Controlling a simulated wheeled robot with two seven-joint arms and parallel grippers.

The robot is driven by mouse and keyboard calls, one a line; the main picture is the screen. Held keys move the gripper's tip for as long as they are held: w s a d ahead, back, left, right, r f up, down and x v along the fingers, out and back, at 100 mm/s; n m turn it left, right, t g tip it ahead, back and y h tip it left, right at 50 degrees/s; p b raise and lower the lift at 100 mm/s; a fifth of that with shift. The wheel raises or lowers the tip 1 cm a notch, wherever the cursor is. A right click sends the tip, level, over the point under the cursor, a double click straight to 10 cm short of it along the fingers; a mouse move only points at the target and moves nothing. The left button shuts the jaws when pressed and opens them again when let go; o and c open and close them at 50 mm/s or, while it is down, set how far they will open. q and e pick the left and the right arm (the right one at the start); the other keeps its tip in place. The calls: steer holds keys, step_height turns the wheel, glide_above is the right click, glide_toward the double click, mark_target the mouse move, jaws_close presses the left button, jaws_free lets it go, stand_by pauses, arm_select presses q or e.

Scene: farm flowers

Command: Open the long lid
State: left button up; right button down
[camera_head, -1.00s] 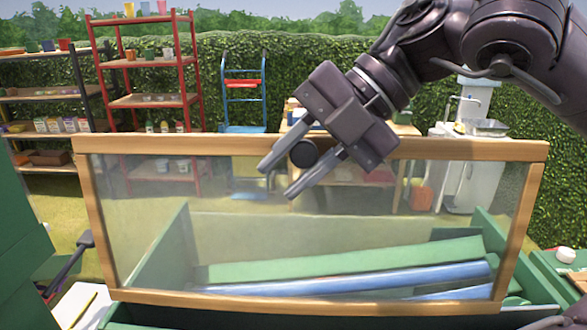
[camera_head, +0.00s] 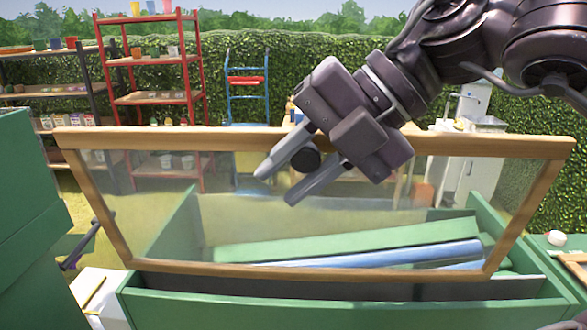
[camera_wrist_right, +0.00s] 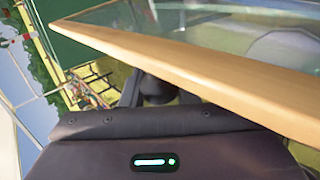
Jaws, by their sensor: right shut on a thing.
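The long lid (camera_head: 350,271) is a clear pane in a light wooden frame. It stands raised and tilted over a long green box (camera_head: 330,312), and its upper edge spans wider in the picture than its lower edge. My right gripper (camera_head: 292,184) reaches down across the upper bar from the right. Its fingers lie either side of a dark round knob (camera_head: 305,160) and are shut on it. In the right wrist view, the lid's wooden edge (camera_wrist_right: 190,72) runs close beside the gripper. My left gripper is not in view.
Green and blue lengths lie inside the box, seen through the pane. A tall green block (camera_head: 35,210) stands close at the left. Behind are a red shelf rack (camera_head: 150,98), a blue hand truck (camera_head: 247,85), a white sink unit (camera_head: 475,160) and a hedge.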

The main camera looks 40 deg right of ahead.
steer(key=shift+f, duration=0.2)
steer(key=c, duration=1.5)
jaws_free()
steer(key=o, duration=0.4)
steer(key=shift+w+d, duration=0.1)
steer(key=shift+w, duration=0.05)
steer(key=shift+r, duration=0.15)
steer(key=shift+s+d+r, duration=0.2)
steer(key=b+v, duration=0.1)
steer(key=v, duration=0.6)
